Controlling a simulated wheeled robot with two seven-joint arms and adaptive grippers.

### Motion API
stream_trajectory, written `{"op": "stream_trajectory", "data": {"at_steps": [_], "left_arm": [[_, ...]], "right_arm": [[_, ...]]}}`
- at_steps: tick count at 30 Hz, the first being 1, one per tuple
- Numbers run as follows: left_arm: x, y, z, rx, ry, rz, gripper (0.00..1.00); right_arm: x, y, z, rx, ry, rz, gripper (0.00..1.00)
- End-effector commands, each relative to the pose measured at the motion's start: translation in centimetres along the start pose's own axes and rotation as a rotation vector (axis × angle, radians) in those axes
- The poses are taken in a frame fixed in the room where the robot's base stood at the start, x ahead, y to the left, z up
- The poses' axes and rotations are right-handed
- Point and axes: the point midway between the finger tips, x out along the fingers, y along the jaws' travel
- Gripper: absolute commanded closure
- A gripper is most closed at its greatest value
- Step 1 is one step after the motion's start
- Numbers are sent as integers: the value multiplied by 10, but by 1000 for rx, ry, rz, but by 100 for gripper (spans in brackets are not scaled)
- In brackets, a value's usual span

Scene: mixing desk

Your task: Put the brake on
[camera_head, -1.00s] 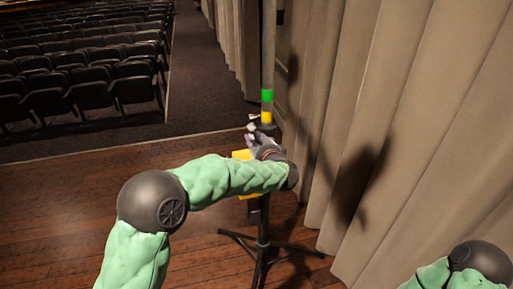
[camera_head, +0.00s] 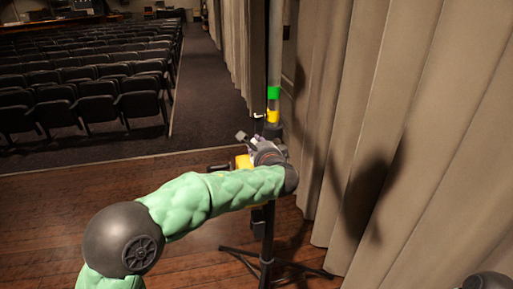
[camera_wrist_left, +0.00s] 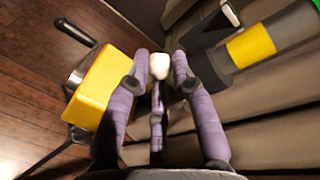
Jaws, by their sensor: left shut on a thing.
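A lighting-type stand (camera_head: 266,225) stands upright on a black tripod base, with a yellow box (camera_head: 244,162) partway up its pole. My left gripper (camera_head: 268,150) is at the box, partly covering it. In the left wrist view the box (camera_wrist_left: 103,87) is left of my purple fingers (camera_wrist_left: 160,85). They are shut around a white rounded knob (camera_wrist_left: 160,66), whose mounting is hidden. A black-gripped crank handle (camera_wrist_left: 76,32) sticks out beyond the box. A second white knob (camera_wrist_left: 230,14) sits near the pole's dark collar. Which part is the brake is not labelled. My right gripper is out of view.
The pole carries a yellow band (camera_head: 272,116) and a green band (camera_head: 273,93) above the collar. Beige curtains (camera_head: 400,130) hang close at the right. Rows of dark seats (camera_head: 90,80) lie beyond the stage edge. The wooden floor (camera_head: 60,205) at left is clear.

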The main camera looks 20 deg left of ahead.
Motion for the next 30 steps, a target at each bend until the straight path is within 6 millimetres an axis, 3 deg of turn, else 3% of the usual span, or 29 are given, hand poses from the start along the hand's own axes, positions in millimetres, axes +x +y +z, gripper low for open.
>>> {"op": "stream_trajectory", "data": {"at_steps": [9,10,12,23,30], "left_arm": [[0,3,-2,0,5,5,100],[0,3,-3,0,5,5,73],[0,3,-2,1,5,5,53],[-1,1,-1,0,2,2,52],[-28,0,-1,-2,4,0,52]], "right_arm": [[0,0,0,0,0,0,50],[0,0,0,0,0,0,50],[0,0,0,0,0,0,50],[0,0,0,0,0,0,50],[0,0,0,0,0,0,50]]}}
